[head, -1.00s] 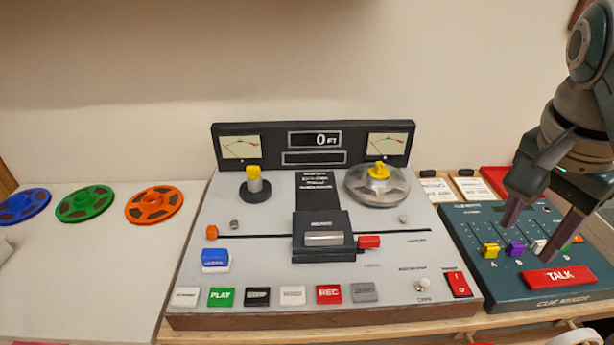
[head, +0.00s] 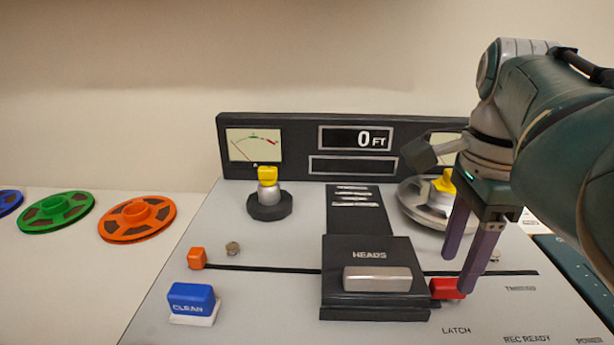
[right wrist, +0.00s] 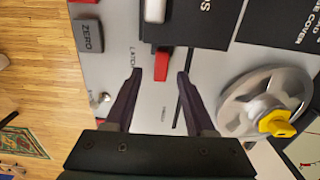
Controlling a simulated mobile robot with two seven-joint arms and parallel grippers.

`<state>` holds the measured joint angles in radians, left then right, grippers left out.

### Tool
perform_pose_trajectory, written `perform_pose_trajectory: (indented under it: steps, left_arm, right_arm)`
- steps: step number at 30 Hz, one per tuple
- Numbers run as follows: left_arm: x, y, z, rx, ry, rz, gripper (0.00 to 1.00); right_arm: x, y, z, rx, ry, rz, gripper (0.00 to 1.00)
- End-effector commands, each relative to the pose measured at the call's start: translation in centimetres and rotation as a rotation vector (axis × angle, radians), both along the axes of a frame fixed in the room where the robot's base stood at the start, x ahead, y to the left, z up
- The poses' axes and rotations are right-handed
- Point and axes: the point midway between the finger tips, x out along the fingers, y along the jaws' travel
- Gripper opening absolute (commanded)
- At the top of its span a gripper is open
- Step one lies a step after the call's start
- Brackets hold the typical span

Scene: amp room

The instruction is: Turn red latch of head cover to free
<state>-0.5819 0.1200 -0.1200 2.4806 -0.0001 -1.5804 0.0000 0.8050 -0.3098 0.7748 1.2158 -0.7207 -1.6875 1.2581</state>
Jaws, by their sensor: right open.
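The red latch (head: 447,288) sits at the right edge of the black head cover (head: 373,258), which is marked HEADS and carries a silver bar handle. My right gripper (head: 456,272) is open, pointing down over the deck just beside the latch, and one finger overlaps the latch's right end in the head view. In the right wrist view the red latch (right wrist: 162,64) lies beyond and between the two spread fingertips (right wrist: 172,76). I cannot tell whether a finger touches it. My left gripper is not in view.
A clear reel (head: 415,205) with a yellow-topped hub stands behind my right gripper. A second yellow-topped spindle (head: 268,195), an orange block (head: 197,258) and a blue CLEAN block (head: 192,302) are at left. Green and orange reels (head: 137,220) lie on the left table.

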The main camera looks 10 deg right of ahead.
Motion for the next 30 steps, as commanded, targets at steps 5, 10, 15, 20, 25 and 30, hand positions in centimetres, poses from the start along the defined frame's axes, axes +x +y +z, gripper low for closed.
perform_pose_trajectory:
  steps: [5, 10, 15, 20, 25, 30]
  left_arm:
    - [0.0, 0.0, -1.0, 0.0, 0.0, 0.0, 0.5]
    - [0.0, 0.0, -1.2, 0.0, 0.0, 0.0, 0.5]
    - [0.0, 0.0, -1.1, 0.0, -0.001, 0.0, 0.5]
    - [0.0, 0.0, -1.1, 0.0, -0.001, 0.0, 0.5]
    - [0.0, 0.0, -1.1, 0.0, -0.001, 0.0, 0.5]
    - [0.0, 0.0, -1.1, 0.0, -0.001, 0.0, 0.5]
  right_arm:
    - [0.0, 0.0, -2.9, 0.001, 0.0, 0.001, 0.55]
    - [0.0, 0.0, -3.8, 0.001, -0.002, 0.0, 0.55]
    - [0.0, 0.0, -3.8, 0.001, -0.002, 0.0, 0.55]
    - [0.0, 0.0, -3.8, 0.001, -0.002, 0.0, 0.45]
    - [0.0, 0.0, -3.7, 0.001, -0.002, 0.001, 0.26]
    - [0.0, 0.0, -3.7, 0.001, -0.002, 0.001, 0.07]
